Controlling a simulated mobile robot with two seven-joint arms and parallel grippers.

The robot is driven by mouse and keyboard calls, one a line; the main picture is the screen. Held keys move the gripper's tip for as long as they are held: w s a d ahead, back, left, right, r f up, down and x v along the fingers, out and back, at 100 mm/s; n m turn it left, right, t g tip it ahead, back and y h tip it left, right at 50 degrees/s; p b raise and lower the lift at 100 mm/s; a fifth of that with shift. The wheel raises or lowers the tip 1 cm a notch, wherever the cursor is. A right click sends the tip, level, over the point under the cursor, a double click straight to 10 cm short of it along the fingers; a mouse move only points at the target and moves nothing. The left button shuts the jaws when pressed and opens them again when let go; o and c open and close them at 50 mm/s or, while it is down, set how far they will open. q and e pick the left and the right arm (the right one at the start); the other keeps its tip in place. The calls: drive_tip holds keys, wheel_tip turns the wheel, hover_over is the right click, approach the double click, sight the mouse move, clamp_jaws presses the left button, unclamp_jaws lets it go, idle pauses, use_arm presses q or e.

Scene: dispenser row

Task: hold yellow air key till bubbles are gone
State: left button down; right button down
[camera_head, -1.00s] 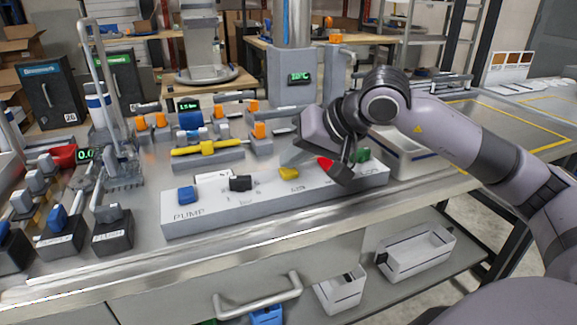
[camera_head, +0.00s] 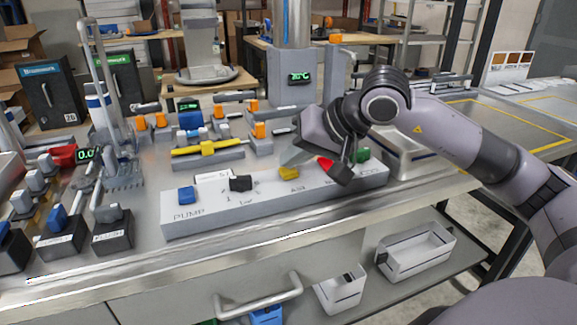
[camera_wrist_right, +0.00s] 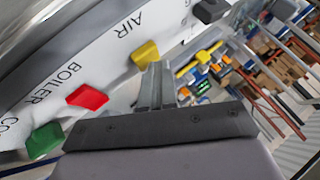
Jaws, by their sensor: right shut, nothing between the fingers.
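The yellow air key (camera_head: 289,173) stands on the grey key panel (camera_head: 220,216), between the black key and the red key. It also shows in the right wrist view (camera_wrist_right: 145,52), beside the AIR lettering. My right gripper (camera_head: 290,155) is shut and empty, with its fingertips right at the yellow key. In the right wrist view the shut fingertips (camera_wrist_right: 155,68) overlap the key's edge; I cannot tell whether they press on it. The clear column with a blue line (camera_head: 293,22) stands behind; bubbles cannot be made out. My left gripper is not in view.
The red boiler key (camera_wrist_right: 87,96) and green key (camera_wrist_right: 44,139) sit close to my right gripper. The black key (camera_head: 240,183) and blue pump key (camera_head: 186,194) are further left. A yellow-handled valve (camera_head: 207,148) lies behind the panel. The bench's front strip is clear.

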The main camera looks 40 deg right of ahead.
sight(293, 171)
idle(0.3)
drive_tip(key=shift+r+p, duration=0.7)
drive_tip(key=shift+r, duration=0.2)
wheel_tip(293, 171, up, 5)
drive_tip(key=p, duration=0.4)
drive_tip(key=shift+r, duration=0.1)
idle(2.8)
